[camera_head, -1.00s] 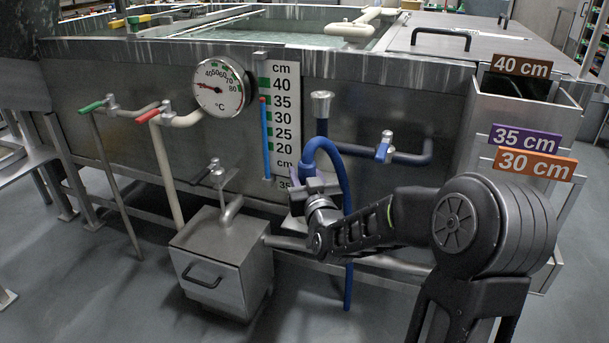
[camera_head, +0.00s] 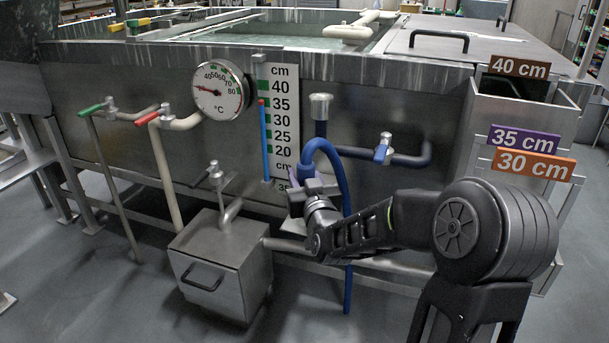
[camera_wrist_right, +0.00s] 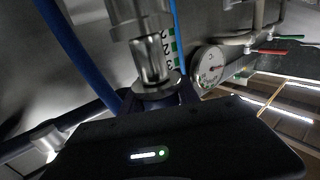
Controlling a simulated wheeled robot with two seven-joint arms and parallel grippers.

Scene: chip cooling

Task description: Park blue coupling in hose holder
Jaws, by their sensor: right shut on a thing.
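My right gripper (camera_head: 316,188) is shut on the end of the blue hose, at the blue coupling, in front of the tank wall. The blue hose (camera_head: 344,230) arches above the gripper and hangs down on its right. In the right wrist view, a shiny metal fitting (camera_wrist_right: 152,62) projects from a round collar beside the gripper housing and meets a wider grey metal cylinder (camera_wrist_right: 125,12). I cannot tell whether that cylinder is the holder, or whether the fitting is seated. A grey bracket (camera_head: 291,227) shows below the gripper, partly hidden. My left gripper is out of view.
A blue-handled valve (camera_head: 382,152) on a dark blue pipe lies to the right. A metal cup-shaped fitting (camera_head: 321,104) stands above. The centimetre scale (camera_head: 283,115) and dial gauge (camera_head: 219,90) are left of the gripper. A steel box (camera_head: 222,262) stands below left.

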